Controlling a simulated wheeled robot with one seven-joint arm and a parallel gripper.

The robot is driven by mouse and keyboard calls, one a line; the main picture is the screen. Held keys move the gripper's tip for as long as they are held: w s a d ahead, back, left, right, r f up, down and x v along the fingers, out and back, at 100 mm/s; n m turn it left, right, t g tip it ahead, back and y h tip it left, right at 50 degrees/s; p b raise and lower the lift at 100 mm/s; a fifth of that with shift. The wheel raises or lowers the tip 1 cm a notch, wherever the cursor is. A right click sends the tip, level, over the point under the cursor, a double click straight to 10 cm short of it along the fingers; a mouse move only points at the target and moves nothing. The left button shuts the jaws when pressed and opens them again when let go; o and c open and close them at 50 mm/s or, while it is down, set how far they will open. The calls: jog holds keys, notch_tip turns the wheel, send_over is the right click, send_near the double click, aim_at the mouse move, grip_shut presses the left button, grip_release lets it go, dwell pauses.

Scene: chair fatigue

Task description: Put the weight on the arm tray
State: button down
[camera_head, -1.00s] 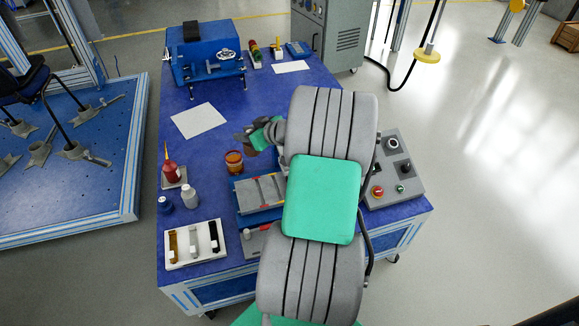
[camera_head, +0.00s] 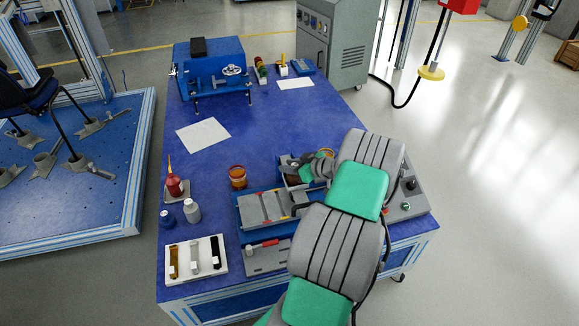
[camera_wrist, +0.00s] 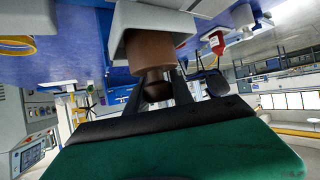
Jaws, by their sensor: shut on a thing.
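My gripper (camera_head: 303,174) is over the right middle of the blue table, shut on a brown weight with a round knob (camera_wrist: 152,62). In the wrist view the knob sits between my two dark fingertips (camera_wrist: 157,92). The weight's far end is against or partly inside a pale grey box-like part (camera_wrist: 187,20); I cannot tell which. In the head view a small grey open box (camera_head: 284,161) shows beside my gripper, and the weight is a dark patch there, partly hidden. I cannot tell for sure which part is the arm tray.
A grey slotted tray on a blue base (camera_head: 264,208) lies left of my arm. An orange jar (camera_head: 238,177), red bottle (camera_head: 174,184) and white bottle (camera_head: 192,211) stand further left. A control box (camera_head: 408,200) is partly behind my arm. The table's middle is clear.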

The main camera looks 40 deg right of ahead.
dwell(0.3)
jog(key=c, duration=1.1)
grip_release()
jog(key=shift+r, duration=0.3)
jog(key=v, duration=1.2)
jog(key=w+a+r+n+g+y, duration=0.1)
jog(key=w+a+r+g, duration=0.2)
jog(key=a, duration=0.8)
jog(key=w+a+r+g, duration=0.1)
jog(key=w+a+g, duration=0.3)
jog(key=a, duration=0.8)
jog(key=s+a+r+m+g+h, duration=0.1)
jog(key=s+a, duration=0.5)
jog(key=a, duration=0.3)
jog(key=s+a+r+m+g+h, duration=0.1)
jog(key=s+a+r, duration=0.1)
jog(key=s+a, duration=0.4)
jog(key=a, duration=0.2)
jog(key=shift+s+a+r+g+p, duration=0.3)
jog(key=shift+s+a+g, duration=0.1)
